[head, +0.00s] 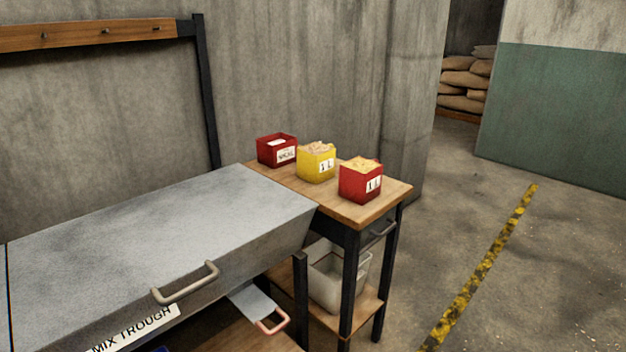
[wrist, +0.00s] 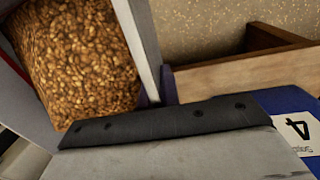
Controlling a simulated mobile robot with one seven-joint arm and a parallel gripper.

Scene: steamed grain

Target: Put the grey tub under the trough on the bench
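The mix trough (head: 150,225) is a long grey metal box with a bar handle and a "MIX TROUGH" label, at the left of the head view. The bench (head: 368,215) has a wooden top and dark legs, and stands beyond the trough's right end. A pale grey tub (head: 328,285) stands on the bench's lower shelf, partly behind a leg. In the wrist view, a grey-walled container (wrist: 146,45) with brown grain is close at the upper left. I cannot tell whether it is gripped. My gripper does not show in the head view, and its fingers are not clear in the wrist view.
A dark red box (head: 266,152), a yellow box (head: 314,165) and a red box (head: 357,185) occupy the bench top. A flat grey piece with a pinkish handle (head: 272,324) is under the trough.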

